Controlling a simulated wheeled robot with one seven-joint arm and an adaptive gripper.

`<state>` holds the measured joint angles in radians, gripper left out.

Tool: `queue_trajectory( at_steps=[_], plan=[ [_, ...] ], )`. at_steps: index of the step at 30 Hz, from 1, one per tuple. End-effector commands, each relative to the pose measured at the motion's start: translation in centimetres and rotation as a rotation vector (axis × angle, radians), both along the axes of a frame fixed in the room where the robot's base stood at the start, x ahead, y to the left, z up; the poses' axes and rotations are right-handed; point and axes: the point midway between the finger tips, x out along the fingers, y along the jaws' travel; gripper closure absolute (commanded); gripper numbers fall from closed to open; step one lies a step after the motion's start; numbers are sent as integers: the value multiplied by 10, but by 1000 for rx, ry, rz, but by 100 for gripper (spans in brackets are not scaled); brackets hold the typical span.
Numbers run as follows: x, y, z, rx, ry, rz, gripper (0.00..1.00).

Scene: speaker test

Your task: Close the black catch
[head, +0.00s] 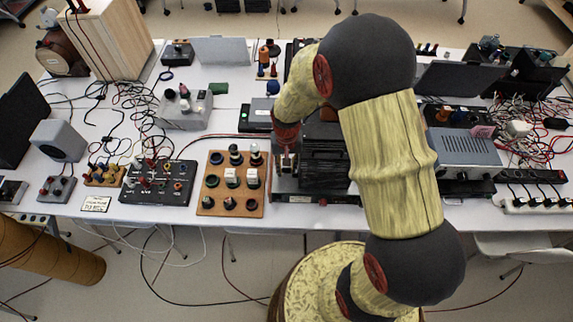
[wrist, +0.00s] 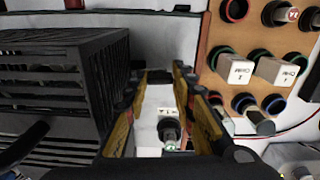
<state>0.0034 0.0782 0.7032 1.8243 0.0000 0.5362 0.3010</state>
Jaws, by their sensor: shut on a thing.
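My gripper (wrist: 160,80) reaches down beside the black ribbed device (wrist: 65,85) in the wrist view. Its yellow and black fingers are shut on a small dark piece between their tips, which looks like the black catch (wrist: 160,76). The fingers stand some way apart around it. The catch's shape and how far it is closed cannot be made out. In the head view my gripper (head: 286,160) is at the left side of the black device (head: 325,155), and my arm hides much of that area.
A wooden board (head: 232,205) with knobs and white blocks lies just left of my gripper. A black control box (head: 158,182) stands further left. A grey instrument (head: 463,150) and tangled cables (head: 515,125) are on the right. The table's front edge is mostly clear.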

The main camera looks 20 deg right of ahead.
Motion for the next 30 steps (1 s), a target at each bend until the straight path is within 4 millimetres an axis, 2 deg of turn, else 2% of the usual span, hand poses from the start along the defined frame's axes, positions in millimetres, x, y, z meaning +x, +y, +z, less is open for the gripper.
queue_trajectory(
  at_steps=[9, 23, 24, 30],
  plan=[
    [1, 0, 0, 0, -2, -92, 100],
    [1, 0, 0, 0, -2, -104, 100],
    [1, 0, 0, 0, -2, -104, 73],
    [0, 0, 0, 0, -1, -104, 62]
  ],
)
